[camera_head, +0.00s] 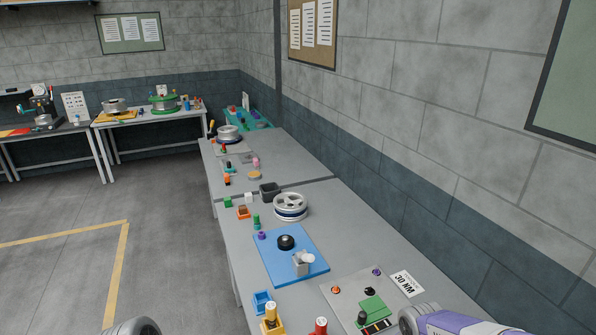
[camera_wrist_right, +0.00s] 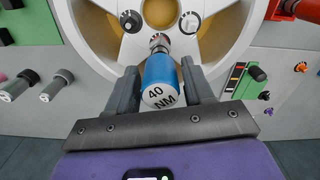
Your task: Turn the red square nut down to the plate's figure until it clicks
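In the right wrist view, my right gripper (camera_wrist_right: 160,75) is closed around a blue tool (camera_wrist_right: 160,76) whose white end reads "40 NM". The tool's metal tip points at the hub of a large pale spoked wheel (camera_wrist_right: 95,35). I cannot tell whether the tip touches anything, and the tool hides part of the hub. In the head view, a white plate (camera_head: 407,283) with an upside-down "30 NM" lies on the near table. My left gripper is not in view; only part of my left arm shows at the bottom.
The wall stands close on the right. The floor at left is clear.

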